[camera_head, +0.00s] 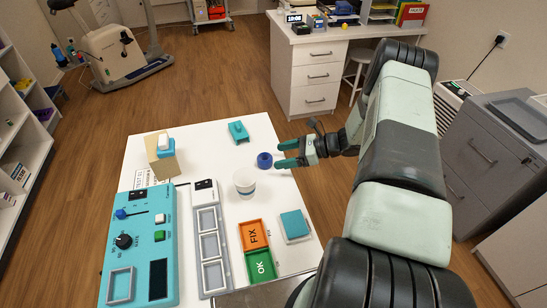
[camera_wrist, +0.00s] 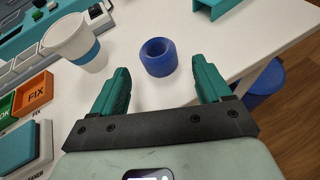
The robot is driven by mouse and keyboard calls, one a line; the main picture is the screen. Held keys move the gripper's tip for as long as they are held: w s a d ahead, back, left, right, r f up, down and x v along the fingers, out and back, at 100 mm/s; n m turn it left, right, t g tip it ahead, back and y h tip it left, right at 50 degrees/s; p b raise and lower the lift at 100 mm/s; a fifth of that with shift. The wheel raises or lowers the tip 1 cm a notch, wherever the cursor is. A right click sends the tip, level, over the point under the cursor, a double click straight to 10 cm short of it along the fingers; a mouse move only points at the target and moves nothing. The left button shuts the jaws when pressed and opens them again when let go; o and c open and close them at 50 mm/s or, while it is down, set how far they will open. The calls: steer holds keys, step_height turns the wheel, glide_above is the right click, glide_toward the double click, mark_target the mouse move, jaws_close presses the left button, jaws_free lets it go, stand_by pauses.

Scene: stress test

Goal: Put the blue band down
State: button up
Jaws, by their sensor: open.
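The blue band (camera_head: 264,160) is a thick dark blue ring. It sits upright on the white table, with its hole facing up, near the table's right edge. In the wrist view the blue band (camera_wrist: 158,58) lies just ahead of my gripper (camera_wrist: 160,80), roughly centred between the fingertips, with a gap on each side. My gripper, with its teal fingers, is open and empty; in the head view it also shows (camera_head: 282,154) at the table's right edge. A white paper cup with a blue stripe (camera_head: 245,186) stands beside the band, also seen in the wrist view (camera_wrist: 72,45).
A teal block (camera_head: 238,132) lies behind the band. The orange FIX tray (camera_head: 254,235), green OK tray (camera_head: 261,267) and a teal-topped pad (camera_head: 295,225) are nearer. A teal control panel (camera_head: 152,245) fills the left. White table (camera_head: 210,140) is bare between the block and cup.

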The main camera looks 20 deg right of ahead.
steer(key=v, duration=0.7)
steer(key=shift+d, duration=0.2)
